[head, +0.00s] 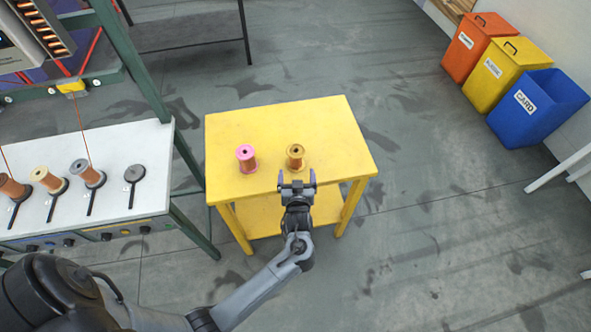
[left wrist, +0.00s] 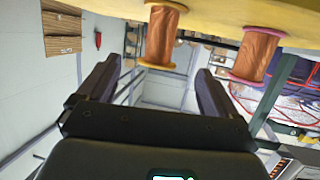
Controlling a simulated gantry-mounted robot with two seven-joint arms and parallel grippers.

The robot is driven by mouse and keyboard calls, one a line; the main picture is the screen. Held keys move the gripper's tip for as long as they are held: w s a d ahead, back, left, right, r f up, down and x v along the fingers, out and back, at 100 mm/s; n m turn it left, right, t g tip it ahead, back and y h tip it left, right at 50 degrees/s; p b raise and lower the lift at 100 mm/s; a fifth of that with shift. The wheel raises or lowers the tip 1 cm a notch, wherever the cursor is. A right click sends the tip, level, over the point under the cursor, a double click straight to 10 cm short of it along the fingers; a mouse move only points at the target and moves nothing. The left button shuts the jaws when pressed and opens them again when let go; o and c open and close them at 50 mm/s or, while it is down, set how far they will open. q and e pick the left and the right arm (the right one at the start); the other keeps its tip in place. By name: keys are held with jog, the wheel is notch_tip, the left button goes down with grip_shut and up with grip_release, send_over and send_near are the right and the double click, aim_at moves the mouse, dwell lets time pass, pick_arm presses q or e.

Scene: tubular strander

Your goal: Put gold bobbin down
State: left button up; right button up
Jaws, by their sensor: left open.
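The gold bobbin (head: 295,158), wound with copper wire, stands upright on the yellow table (head: 330,125) near its front edge. My left gripper (head: 297,181) is open and empty just in front of it at the table's front edge. In the left wrist view, which looks upside down, the gold bobbin (left wrist: 162,37) shows beyond the gap between the open fingers (left wrist: 157,75), apart from them. The pink bobbin (head: 246,158) stands upright to its left on the table; it also shows in the left wrist view (left wrist: 257,52). My right gripper is not in view.
A white machine bench (head: 110,195) with several bobbin holders stands at the left; its rightmost holder (head: 134,174) is empty. Orange (head: 466,50), yellow (head: 487,75) and blue (head: 533,108) bins stand at the far right. The table's back and right are clear.

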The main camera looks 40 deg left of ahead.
pick_arm(q)
jog(key=s+d+r+m+g+h, duration=0.1)
jog(key=s+d+m+g+h, duration=0.1)
jog(key=s, duration=0.6)
jog(key=s+d+r+m+g+h, duration=0.2)
jog(key=s+d+m+g+h, duration=0.1)
jog(key=s, duration=0.6)
jog(key=s+d+r+m+g+h, duration=0.2)
jog(key=s+d+m+h, duration=0.2)
jog(key=s, duration=0.5)
jog(key=shift+d+m+h, duration=0.35)
jog(key=shift+m+h, duration=0.05)
jog(key=shift+m, duration=0.2)
jog(key=shift+r+p, duration=0.2)
jog(key=shift+p, duration=0.1)
notch_tip(320, 180, up, 25)
jog(key=p, duration=2.5)
jog(key=shift+r, duration=0.2)
jog(key=shift+w, duration=0.1)
